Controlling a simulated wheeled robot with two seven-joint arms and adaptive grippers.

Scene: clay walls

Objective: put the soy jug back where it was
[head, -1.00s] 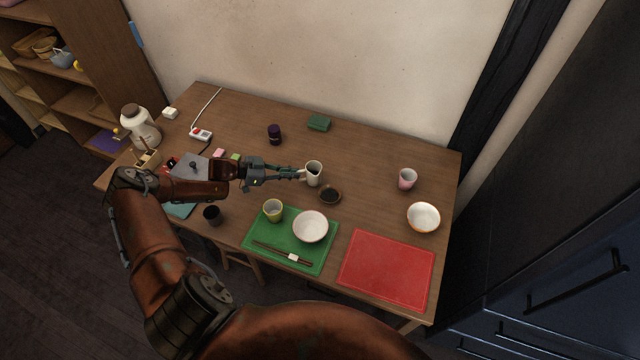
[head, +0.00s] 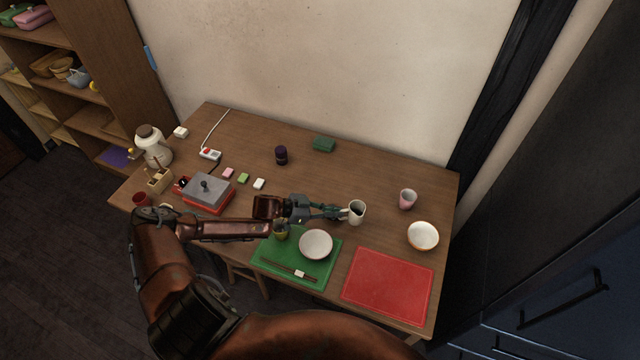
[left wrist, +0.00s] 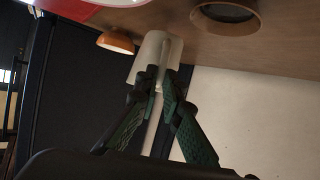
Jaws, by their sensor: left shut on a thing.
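The soy jug is a small white jug (head: 357,212) with a dark inside. It looks roughly upright in the head view, right of the white bowl's far side. My left gripper (head: 340,212) reaches it from the left and is shut on it. In the left wrist view the pale jug (left wrist: 150,58) sits between the fingertips (left wrist: 158,82). I cannot tell how far the jug is above the table. My right gripper is not in view.
A green mat (head: 270,262) with a white bowl (head: 316,244), yellowish cup and chopsticks lies in front. A red mat (head: 388,287) is to its right. A pink cup (head: 408,198) and orange-sided bowl (head: 423,236) stand at right. The table's back middle is mostly clear.

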